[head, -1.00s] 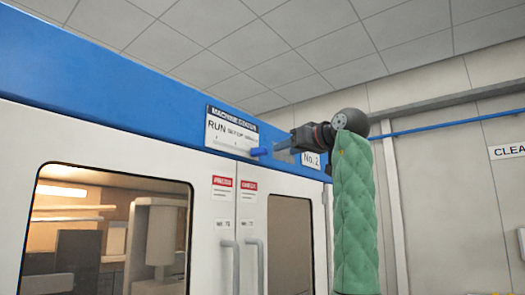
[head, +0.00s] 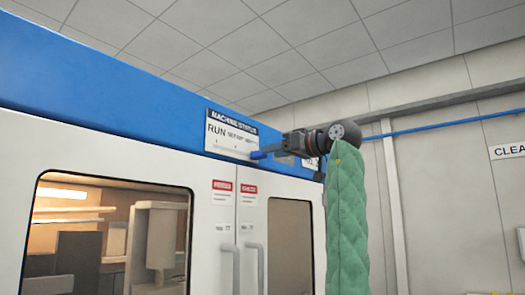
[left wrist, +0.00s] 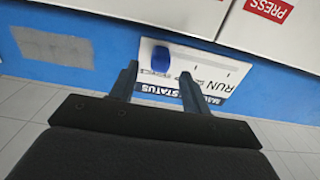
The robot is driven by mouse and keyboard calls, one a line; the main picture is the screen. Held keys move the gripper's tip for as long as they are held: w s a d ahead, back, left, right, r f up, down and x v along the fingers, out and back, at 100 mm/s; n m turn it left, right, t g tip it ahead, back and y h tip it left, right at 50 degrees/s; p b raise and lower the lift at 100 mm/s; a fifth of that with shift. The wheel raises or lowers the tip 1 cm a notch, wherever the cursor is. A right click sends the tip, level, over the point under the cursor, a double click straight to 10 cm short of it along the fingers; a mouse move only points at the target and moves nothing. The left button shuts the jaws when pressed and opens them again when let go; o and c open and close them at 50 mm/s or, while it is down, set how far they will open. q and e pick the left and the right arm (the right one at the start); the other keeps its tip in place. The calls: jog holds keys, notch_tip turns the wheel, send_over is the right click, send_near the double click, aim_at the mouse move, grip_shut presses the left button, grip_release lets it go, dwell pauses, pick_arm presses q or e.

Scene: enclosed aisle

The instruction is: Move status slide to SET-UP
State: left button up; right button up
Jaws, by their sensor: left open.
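The white machine status sign (head: 230,134) is on the machine's blue upper band, with RUN at its left, then SETUP and a third small label. The blue slide knob (head: 257,155) is at the right end of the slot, under the third label. The knob also shows in the left wrist view (left wrist: 160,59), where the sign looks turned over. My left gripper (head: 272,149) is at the knob from the right. In the left wrist view its open fingers (left wrist: 158,69) are on either side of the knob in the picture; contact cannot be told. My right gripper is out of view.
Below the sign are two white doors with windows (head: 110,240), red-headed labels (head: 222,185) and upright handles (head: 237,268). A plate (head: 310,164) is partly hidden behind my gripper. A wall with a blue pipe (head: 450,123) stands at the right.

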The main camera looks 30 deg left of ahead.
aim_at(262, 159)
pick_arm(q)
jog(key=a+p, duration=0.1)
jog(key=a, duration=0.1)
jog(key=a+p, duration=0.1)
jog(key=a, duration=0.1)
jog(key=shift+w+r, duration=0.15)
jog(key=shift+w, duration=0.05)
jog(key=shift+a, duration=0.6)
grip_shut()
